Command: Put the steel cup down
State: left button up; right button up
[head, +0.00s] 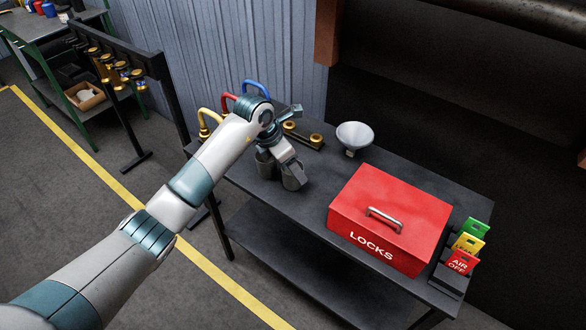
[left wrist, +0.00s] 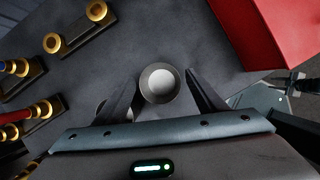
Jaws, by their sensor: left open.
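A steel cup (left wrist: 160,83), seen from above with a round grey rim and a pale inside, sits between the two fingers of my left gripper (left wrist: 161,76) in the left wrist view. The fingers are spread, one on each side of it. In the head view the cup (head: 294,181) stands on the dark table under my left gripper (head: 290,168), which partly covers it. A second grey cylinder (head: 265,164) stands just left of it; in the wrist view it is mostly hidden behind the left finger.
The dark table (head: 222,180) holds a red LOCKS box (head: 392,216) to the right and a pale funnel-shaped bowl (head: 355,136) behind. Tags (head: 467,245) stand at the right end.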

pick_arm(q)
jog(key=b+v, duration=0.2)
jog(key=v, duration=0.8)
jog(key=shift+r+b, duration=0.2)
jog(key=shift+b, duration=0.1)
